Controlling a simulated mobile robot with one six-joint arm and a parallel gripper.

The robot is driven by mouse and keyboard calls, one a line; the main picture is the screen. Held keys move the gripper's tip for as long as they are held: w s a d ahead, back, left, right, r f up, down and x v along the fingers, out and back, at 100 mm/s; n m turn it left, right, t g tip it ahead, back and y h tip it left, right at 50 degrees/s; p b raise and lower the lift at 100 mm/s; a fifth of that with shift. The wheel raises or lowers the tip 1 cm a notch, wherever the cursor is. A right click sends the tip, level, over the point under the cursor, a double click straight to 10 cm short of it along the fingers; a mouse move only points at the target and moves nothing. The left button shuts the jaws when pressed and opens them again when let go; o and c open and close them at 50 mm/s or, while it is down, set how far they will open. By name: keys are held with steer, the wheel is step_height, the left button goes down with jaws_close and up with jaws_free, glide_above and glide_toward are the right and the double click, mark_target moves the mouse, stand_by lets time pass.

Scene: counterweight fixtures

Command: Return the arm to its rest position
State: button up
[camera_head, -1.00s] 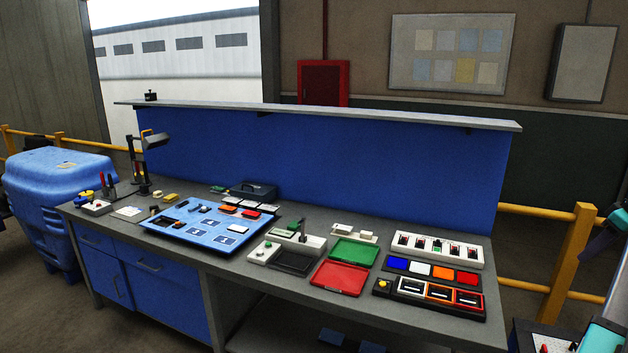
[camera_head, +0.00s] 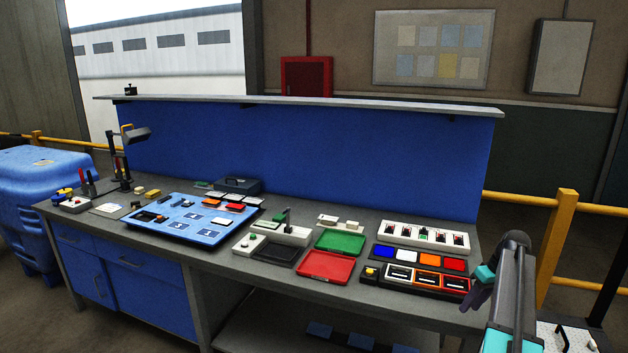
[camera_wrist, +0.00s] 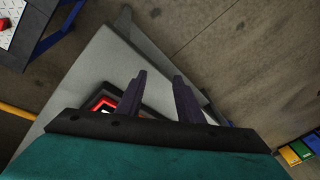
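My gripper (camera_head: 474,292) shows at the right of the head view, at the end of my grey and teal arm, by the bench's right front corner. In the wrist view its two dark fingers (camera_wrist: 159,92) stand apart with nothing between them. The grey bench top (camera_wrist: 95,75) and its corner lie beyond the fingers. A red-edged dark fixture (camera_wrist: 103,103) is partly hidden behind the left finger and the gripper body.
The bench holds a blue panel (camera_head: 205,232), a green tray (camera_head: 340,243), a red tray (camera_head: 326,267) and a white switch strip (camera_head: 424,239). A yellow railing (camera_head: 556,245) stands at the right. A blue bin (camera_head: 45,200) stands at the left.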

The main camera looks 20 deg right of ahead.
steer(key=s+a+f+g+b, duration=0.2)
steer(key=a+f+b, duration=0.2)
steer(key=a+f, duration=1.35)
steer(key=s+a+f+g+b, duration=0.2)
steer(key=s+a+f+b, duration=0.15)
steer(key=a+f, duration=1.4)
steer(key=s+a+f+g+h+b, duration=0.1)
steer(key=s+a+f+b, duration=0.3)
steer(key=s+a+f, duration=0.4)
steer(key=s+a+f+g+h+b, duration=0.1)
steer(key=s+a+f+b, duration=0.3)
steer(key=s+a+f, duration=0.5)
steer(key=s+f+g, duration=0.1)
steer(key=s+f, duration=0.4)
steer(key=s, duration=0.3)
steer(key=shift+a+m+g, duration=0.15)
steer(key=shift+m+g, duration=0.15)
steer(key=shift+r, duration=0.1)
